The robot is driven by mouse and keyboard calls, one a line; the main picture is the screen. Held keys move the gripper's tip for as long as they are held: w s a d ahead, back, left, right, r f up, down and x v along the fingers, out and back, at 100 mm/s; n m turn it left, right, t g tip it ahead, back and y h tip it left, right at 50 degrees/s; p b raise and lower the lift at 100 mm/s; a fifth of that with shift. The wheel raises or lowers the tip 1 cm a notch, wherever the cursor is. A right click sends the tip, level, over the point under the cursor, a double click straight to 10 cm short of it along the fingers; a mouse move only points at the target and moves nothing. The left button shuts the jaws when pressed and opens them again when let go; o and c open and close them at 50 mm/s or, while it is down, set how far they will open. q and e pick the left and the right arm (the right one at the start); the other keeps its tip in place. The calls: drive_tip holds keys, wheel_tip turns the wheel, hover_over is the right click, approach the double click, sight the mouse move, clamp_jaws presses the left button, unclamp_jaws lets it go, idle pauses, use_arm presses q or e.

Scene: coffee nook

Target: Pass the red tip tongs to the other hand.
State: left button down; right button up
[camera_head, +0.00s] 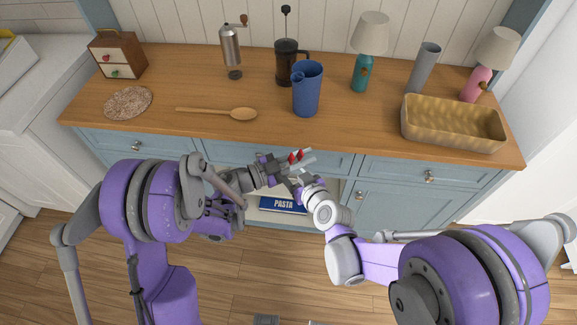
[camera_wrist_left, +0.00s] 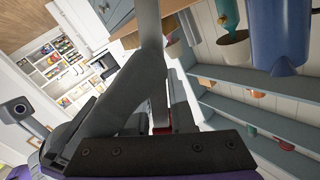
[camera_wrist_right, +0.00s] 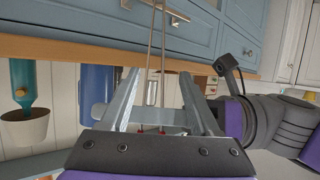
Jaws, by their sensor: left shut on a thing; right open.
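The red tip tongs show in the head view as small red tips (camera_head: 297,155) among the meeting fingers, in front of the counter. My left gripper (camera_head: 286,165) is shut on the tongs. In the right wrist view the tongs are two thin metal arms (camera_wrist_right: 163,45) running down from the top edge, with red tips near the gripper's base. My right gripper (camera_wrist_right: 158,75) is open, its fingers on either side of the tongs. In the left wrist view large grey fingers hide most of the tongs; a bit of red (camera_wrist_left: 157,122) shows between them.
The wooden counter (camera_head: 180,125) behind the grippers holds a blue pitcher (camera_head: 307,90), a wooden spoon (camera_head: 235,113), a basket (camera_head: 450,125), a press, a grinder and lamps. Blue drawers (camera_head: 330,162) are close behind the hands. A pasta box (camera_head: 283,204) sits on the shelf below.

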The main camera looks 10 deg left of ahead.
drive_tip(key=shift+x, duration=1.15)
clamp_jaws()
use_arm(q)
drive_tip(key=c, duration=0.7)
unclamp_jaws()
drive_tip(key=shift+s, duration=0.1)
